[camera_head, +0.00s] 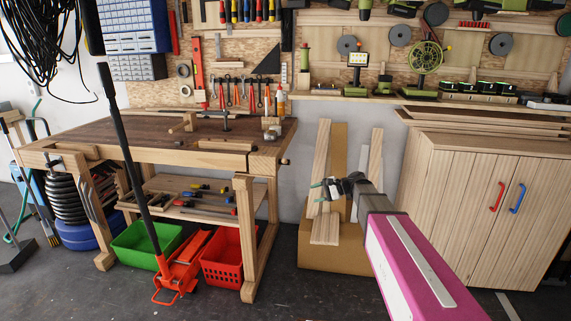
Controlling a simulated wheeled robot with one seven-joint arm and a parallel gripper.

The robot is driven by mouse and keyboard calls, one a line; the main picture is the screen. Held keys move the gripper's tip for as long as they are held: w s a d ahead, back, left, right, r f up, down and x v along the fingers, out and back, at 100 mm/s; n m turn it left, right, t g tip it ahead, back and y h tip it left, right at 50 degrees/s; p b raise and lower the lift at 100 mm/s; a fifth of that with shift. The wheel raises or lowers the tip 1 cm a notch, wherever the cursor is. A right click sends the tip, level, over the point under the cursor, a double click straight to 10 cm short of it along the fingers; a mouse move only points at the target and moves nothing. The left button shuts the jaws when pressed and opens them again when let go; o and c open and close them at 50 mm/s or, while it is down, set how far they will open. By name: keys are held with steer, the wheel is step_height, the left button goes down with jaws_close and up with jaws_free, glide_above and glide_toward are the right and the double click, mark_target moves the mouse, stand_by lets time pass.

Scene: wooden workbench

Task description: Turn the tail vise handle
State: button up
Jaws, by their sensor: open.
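The wooden workbench (110,133) stands at the left. Its tail vise (263,163) is the block at the right end of the bench top. A small dark knob or handle end (285,161) sticks out to the right of it. The handle is too small to tell its exact angle. My gripper (322,192) is at the end of my arm, right of the bench and lower in the picture than the handle. It is open and apart from the handle, with nothing visible in it.
Planks (322,165) lean on a cardboard box (330,257) behind my gripper. A wooden cabinet (480,200) stands at the right. A red floor jack (182,265), a green crate (140,245) and a red basket (222,262) are low by the bench. Floor in front is clear.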

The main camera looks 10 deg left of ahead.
mark_target(286, 162)
steer(key=w+a+r+m+y, duration=0.2)
steer(key=w+a+r+y, duration=0.25)
steer(key=w+r, duration=0.45)
steer(key=a, duration=0.6)
steer(key=s+a, duration=0.1)
steer(key=a, duration=0.3)
steer(key=shift+r, duration=0.35)
steer(key=c, duration=0.9)
